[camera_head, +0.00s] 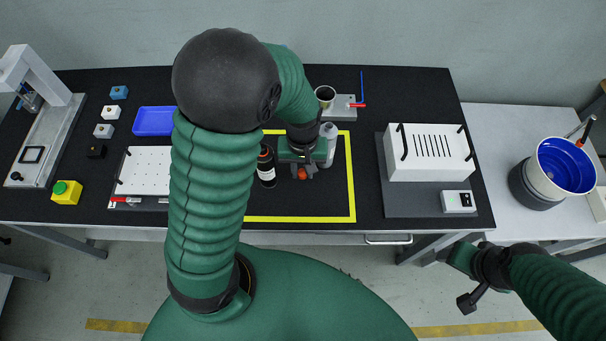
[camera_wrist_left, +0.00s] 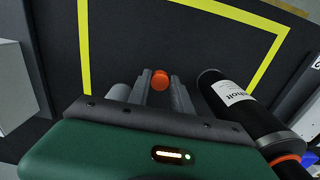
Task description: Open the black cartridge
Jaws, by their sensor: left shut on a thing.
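The black cartridge (camera_head: 267,172) stands on the black mat inside the yellow outline, just left of my left gripper. In the left wrist view the cartridge (camera_wrist_left: 238,104) shows a white label and an orange ring near its end, beside the gripper and apart from the fingers. My left gripper (camera_head: 302,173) is shut on a small orange cap (camera_wrist_left: 160,80), which shows between its fingertips. Whether this cap came from the black cartridge cannot be told. My right gripper (camera_head: 457,278) is open and empty, in front of the table's right side.
A grey-white bottle (camera_head: 329,145) stands close to the right of my left gripper. A white perforated block (camera_head: 146,170) and blue tray (camera_head: 154,121) lie left. A white slotted box (camera_head: 428,152) stands right. The mat's right front is clear.

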